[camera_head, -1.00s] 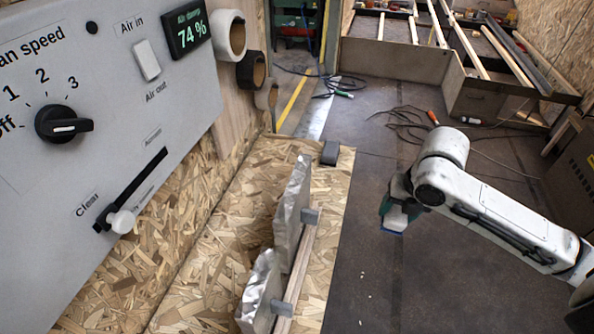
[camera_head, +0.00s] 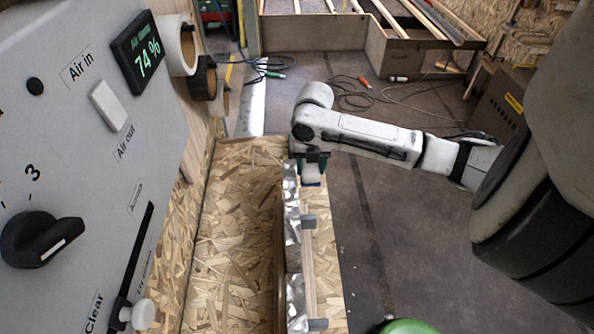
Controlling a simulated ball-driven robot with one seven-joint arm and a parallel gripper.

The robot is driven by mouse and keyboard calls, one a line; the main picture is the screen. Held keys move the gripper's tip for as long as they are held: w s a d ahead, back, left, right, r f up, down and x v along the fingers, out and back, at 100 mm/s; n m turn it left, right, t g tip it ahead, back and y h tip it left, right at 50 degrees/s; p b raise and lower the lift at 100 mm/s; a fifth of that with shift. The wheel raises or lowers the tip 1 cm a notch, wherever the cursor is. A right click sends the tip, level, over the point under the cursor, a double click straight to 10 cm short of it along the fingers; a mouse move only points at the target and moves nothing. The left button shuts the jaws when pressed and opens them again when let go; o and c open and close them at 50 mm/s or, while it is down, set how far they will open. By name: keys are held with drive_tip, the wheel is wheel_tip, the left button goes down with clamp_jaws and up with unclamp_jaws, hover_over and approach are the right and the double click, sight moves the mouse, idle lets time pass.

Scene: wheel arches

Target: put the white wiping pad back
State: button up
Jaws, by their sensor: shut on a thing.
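My gripper (camera_head: 311,163) points down at the end of the white arm, over the far right end of the chipboard bench. It is shut on the white wiping pad (camera_head: 311,178), which shows as a small white block with a blue lower edge below the dark jaws. The pad is in front of the bench's far end in this view. I cannot tell whether it touches the board or hangs just above it. The small dark block at that end of the bench, seen earlier, is hidden behind my gripper.
Silvery crumpled wheel arch pieces (camera_head: 293,230) stand along a wooden rail with grey clamps (camera_head: 308,221), just nearer than my gripper. A grey control panel (camera_head: 75,120) fills the left. Cables (camera_head: 375,95) lie on the dark floor. A green rounded thing (camera_head: 408,326) shows at the bottom.

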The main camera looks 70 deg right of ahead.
drive_tip(key=w+d+f, duration=0.1)
drive_tip(key=f, duration=0.1)
drive_tip(key=w+d+f, duration=0.1)
drive_tip(key=w+f, duration=0.1)
drive_tip(key=w+d+f, duration=0.1)
drive_tip(key=f, duration=0.1)
drive_tip(key=shift+w+d+f+p, duration=0.1)
drive_tip(key=shift+w+d+p, duration=0.15)
drive_tip(key=shift+d+p, duration=0.1)
drive_tip(key=shift+w+f, duration=0.1)
drive_tip(key=shift+f, duration=1.6)
drive_tip(key=o, duration=1)
wheel_tip(320, 180, up, 12)
drive_tip(key=shift+r+b, duration=0.1)
drive_tip(key=shift+b, duration=0.35)
